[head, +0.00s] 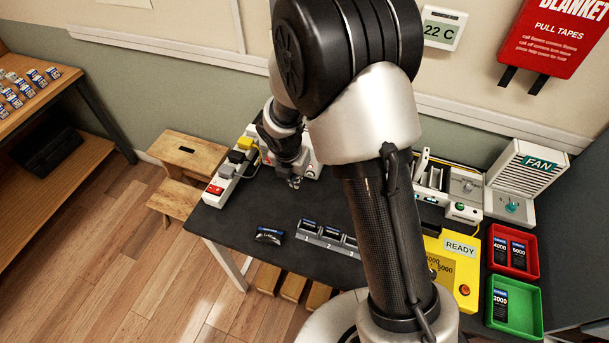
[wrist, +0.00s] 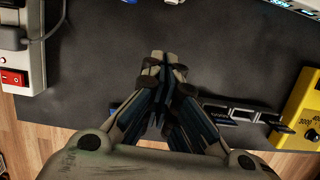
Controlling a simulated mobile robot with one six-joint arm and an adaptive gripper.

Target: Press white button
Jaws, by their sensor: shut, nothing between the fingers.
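I cannot make out a white button clearly in either view; my arm hides part of the table's back. A white device (head: 311,168) stands at the back of the dark table (head: 270,205), partly behind my gripper. My gripper (head: 294,182) is shut and empty, in front of that device and right of the power strip. In the wrist view my gripper (wrist: 164,58) points over bare table, its fingertips together and no button under them. The edges of white devices (wrist: 292,6) show at the top right there.
A power strip (head: 228,175) with a red switch (wrist: 14,78) lies on the left. A dark battery-like pack (head: 270,235) and a slotted holder (head: 326,243) lie in front. A yellow meter (head: 455,260), red tray (head: 513,268), green tray (head: 527,318) and fan unit (head: 517,170) stand right.

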